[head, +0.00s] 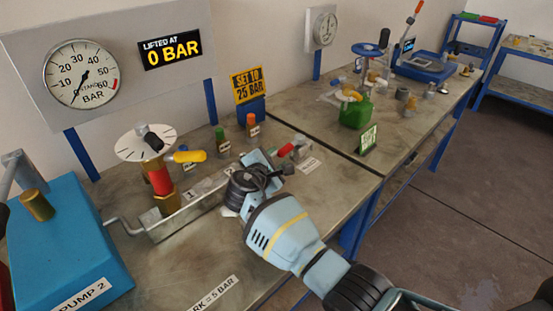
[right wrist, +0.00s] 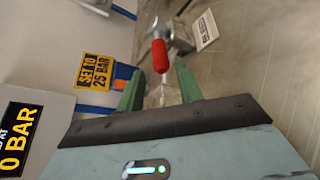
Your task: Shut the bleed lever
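The bleed lever has a red grip (head: 285,150) and sits on a small metal valve at the right end of the grey manifold bar (head: 190,216). In the right wrist view its red grip (right wrist: 160,55) points towards me, in line with the gap between my fingers. My right gripper (right wrist: 160,82) is open, its two green fingers on either side of that line. In the head view my right gripper (head: 268,163) is just left of the red grip and hides part of the bar. I see no finger contact. My left gripper is not in view.
A blue pump (head: 70,245) is at the left. The wall gauge (head: 82,75) and display (head: 171,49) reading 0 BAR are behind. A green can (head: 355,111) stands right.

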